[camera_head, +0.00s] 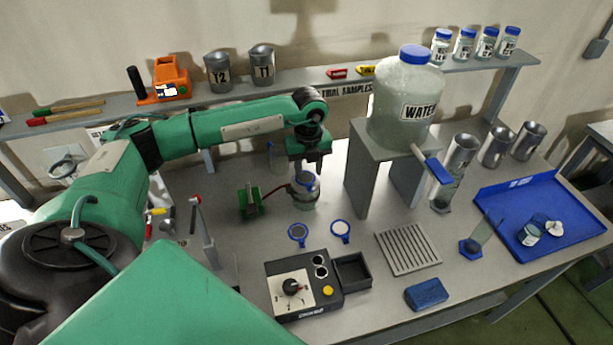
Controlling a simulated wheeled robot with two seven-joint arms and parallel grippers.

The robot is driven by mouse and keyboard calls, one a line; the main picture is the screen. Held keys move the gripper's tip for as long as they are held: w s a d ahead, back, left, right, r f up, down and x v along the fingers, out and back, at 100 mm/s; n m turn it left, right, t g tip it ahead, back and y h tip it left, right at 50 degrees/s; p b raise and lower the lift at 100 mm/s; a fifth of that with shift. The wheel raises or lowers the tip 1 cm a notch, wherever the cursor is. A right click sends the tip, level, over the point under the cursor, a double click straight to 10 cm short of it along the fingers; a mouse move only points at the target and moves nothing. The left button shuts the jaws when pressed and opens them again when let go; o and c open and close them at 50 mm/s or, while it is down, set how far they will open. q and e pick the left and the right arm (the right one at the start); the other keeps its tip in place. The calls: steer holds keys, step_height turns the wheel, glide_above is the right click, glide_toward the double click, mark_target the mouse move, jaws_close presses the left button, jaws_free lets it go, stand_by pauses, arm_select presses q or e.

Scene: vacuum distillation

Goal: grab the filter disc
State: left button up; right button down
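The left disc (298,232) has a dark centre, and the right disc (340,229) has a pale one. I cannot tell which is the filter disc. My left gripper (307,168) points down, behind and above both discs, at the top of a glass vessel (305,199). A dark round piece shows at the vessel's mouth. The gripper's fingertips are too small and dark to show whether they are open or touching it. My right gripper is not in view.
A control box (303,284) with a knob stands in front of the discs. A green clamp (250,203) is left of the vessel. The water jug (404,98) on its stand (368,175) rises to the right. A slotted rack (408,249) and blue tray (560,195) lie further right.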

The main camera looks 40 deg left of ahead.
mark_target(309, 180)
arm_select(q)
steer(key=shift+f, duration=0.25)
steer(key=shift+f+p, duration=0.15)
steer(key=shift+p, duration=0.2)
steer(key=f+p, duration=0.1)
steer(key=f, duration=0.1)
steer(key=f+p, duration=0.1)
steer(key=f, duration=0.1)
steer(key=shift+w+a+p, duration=0.15)
steer(key=shift+w+p, duration=0.15)
steer(key=shift+f, duration=0.4)
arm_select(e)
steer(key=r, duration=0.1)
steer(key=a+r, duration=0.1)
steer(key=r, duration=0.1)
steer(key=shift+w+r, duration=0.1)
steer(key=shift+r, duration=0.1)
arm_select(q)
steer(key=shift+c, duration=0.4)
jaws_close()
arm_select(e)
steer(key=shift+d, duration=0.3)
